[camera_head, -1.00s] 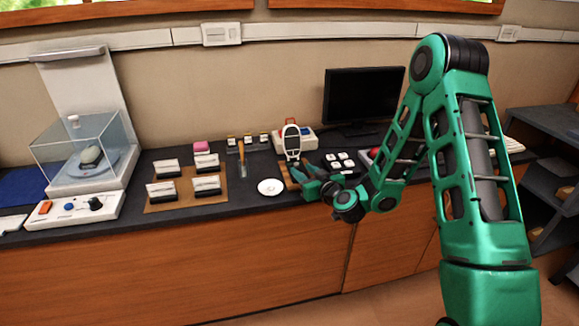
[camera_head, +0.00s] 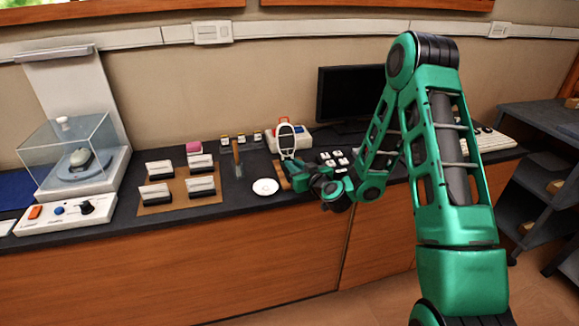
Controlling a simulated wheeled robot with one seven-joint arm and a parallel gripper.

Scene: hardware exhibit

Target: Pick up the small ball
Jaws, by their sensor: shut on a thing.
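My gripper (camera_head: 301,177) is low over the counter's front edge, right of a white dish and in front of a white oval-framed stand. Its dark fingers are closed together on something small, taken to be the ball. The fingers hide what they hold, and no ball can be made out apart from them. My green arm reaches in from the right and covers part of the counter.
The white dish (camera_head: 265,187) and the white oval stand (camera_head: 286,141) are close to my gripper. White keys (camera_head: 334,158) and a black monitor (camera_head: 345,92) stand behind. White-fronted blocks lie on a brown mat (camera_head: 152,210). A glass case (camera_head: 50,150) is at far left.

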